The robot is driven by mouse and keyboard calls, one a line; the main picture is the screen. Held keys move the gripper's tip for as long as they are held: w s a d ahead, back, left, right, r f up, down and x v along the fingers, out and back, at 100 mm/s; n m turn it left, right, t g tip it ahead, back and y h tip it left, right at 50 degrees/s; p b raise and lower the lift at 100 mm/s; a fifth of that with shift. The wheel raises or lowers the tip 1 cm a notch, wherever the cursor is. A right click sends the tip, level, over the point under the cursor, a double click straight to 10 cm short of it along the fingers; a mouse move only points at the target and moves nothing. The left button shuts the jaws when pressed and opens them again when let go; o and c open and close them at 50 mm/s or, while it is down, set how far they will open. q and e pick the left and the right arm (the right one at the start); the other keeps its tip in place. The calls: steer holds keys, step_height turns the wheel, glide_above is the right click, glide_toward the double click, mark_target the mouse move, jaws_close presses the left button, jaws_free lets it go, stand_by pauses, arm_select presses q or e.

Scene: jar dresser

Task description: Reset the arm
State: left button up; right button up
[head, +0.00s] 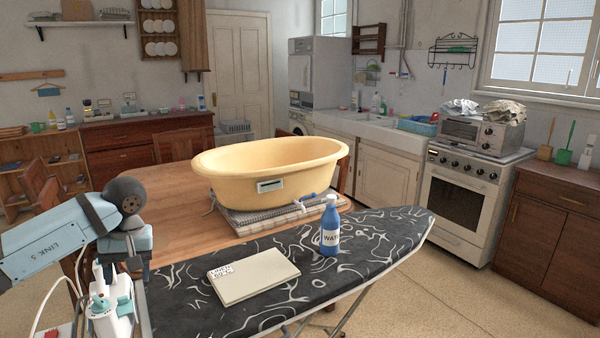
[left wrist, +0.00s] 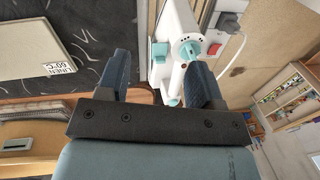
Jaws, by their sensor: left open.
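My left arm comes in from the left in the head view and bends at a dark rounded joint. My left gripper shows best in the left wrist view (left wrist: 162,68), with its two dark blue fingers spread apart. Nothing is visibly gripped between them. A white and teal iron (left wrist: 178,42) shows beyond and between the fingers; I cannot tell the gap to it. In the head view the iron (head: 110,312) stands at the left end of the ironing board (head: 180,285), just below my arm. My right gripper is not in view.
Behind, a yellow tub (head: 270,165) sits on folded cloths on a wooden table (head: 165,200). A white cable runs by the iron. Floor is open at the right.

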arm_select(q)
steer(key=s+d+f+n+g+h, duration=0.1)
steer(key=s+d+f+h, duration=0.3)
steer(key=d+f, duration=0.55)
steer(key=s+d+r+n+t+h, duration=0.1)
steer(key=s+d+n+t+h, duration=0.25)
steer(key=d+n+h, duration=0.65)
steer(key=s+d+r+n+t+h, duration=0.1)
steer(key=s+d+n+t+h, duration=0.3)
steer(key=d+n+h, duration=0.75)
steer(key=s+a+f+n+t+y, duration=0.2)
steer(key=a+f+n+t+y, duration=0.4)
steer(key=n, duration=0.8)
steer(key=s+a+f+n+t+y, duration=0.1)
steer(key=a+f+n+t+y, duration=0.4)
steer(key=n+y, duration=0.65)
steer(key=s+a+f+n+g+y, duration=0.35)
steer(key=s+f+n+g, duration=0.25)
steer(key=s+f+n, duration=0.9)
step_height(320, 180, up, 14)
steer(key=a+p, duration=0.1)
steer(key=p, duration=1.5)
steer(key=shift+w+a+r+n, duration=0.2)
steer(key=shift+w+a+n, duration=0.15)
steer(key=shift+n, duration=0.05)
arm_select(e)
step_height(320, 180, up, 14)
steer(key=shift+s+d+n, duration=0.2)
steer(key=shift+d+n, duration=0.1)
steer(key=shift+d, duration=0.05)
